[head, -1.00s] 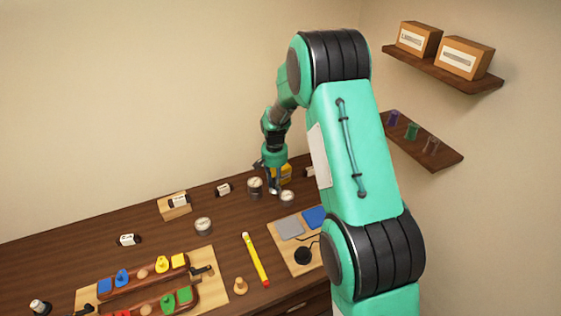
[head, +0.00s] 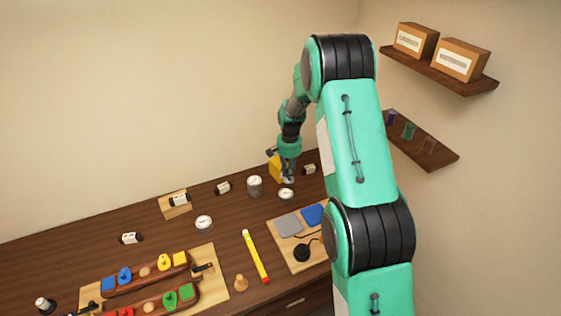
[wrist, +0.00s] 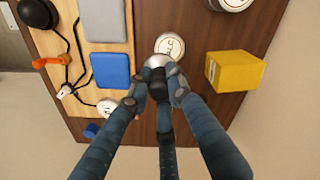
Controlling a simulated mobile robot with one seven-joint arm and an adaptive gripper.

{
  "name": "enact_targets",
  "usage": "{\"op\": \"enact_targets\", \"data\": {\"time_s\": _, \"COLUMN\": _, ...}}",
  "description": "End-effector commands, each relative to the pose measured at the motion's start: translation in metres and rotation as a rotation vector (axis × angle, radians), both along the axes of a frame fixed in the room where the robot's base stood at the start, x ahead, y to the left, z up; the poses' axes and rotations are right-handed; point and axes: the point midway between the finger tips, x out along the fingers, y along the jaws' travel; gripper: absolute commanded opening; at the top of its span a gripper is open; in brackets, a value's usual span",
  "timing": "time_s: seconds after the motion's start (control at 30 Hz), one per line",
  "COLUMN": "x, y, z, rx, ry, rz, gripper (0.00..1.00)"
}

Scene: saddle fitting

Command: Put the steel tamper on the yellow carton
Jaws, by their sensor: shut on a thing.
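The yellow carton (head: 274,169) stands at the back of the table; in the wrist view it (wrist: 234,71) is right of my gripper, with clear table between. My gripper (wrist: 159,87) is shut on the steel tamper (wrist: 157,62), around its black handle. The tamper's steel end shows past the fingertips. In the head view my gripper (head: 288,178) is just right of the carton and partly covers it. The tamper is small and mostly hidden there. Whether it touches the table is unclear.
A round white-topped tin (head: 286,194) stands close to my gripper; it also shows in the wrist view (wrist: 169,44). A taller grey tin (head: 254,187) stands left of the carton. A board with grey and blue pads (head: 288,224) lies nearer the front.

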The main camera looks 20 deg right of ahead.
Motion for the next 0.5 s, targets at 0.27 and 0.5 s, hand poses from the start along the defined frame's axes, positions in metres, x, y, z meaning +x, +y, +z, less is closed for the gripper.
{"op": "enact_targets", "data": {"time_s": 0.27, "x": 0.024, "y": -0.006, "z": -0.002, "rx": 0.000, "ry": -0.001, "rz": 0.000, "gripper": 0.00}}
{"op": "enact_targets", "data": {"time_s": 0.5, "x": 0.053, "y": -0.013, "z": -0.005, "rx": 0.000, "ry": -0.001, "rz": 0.001, "gripper": 0.00}}
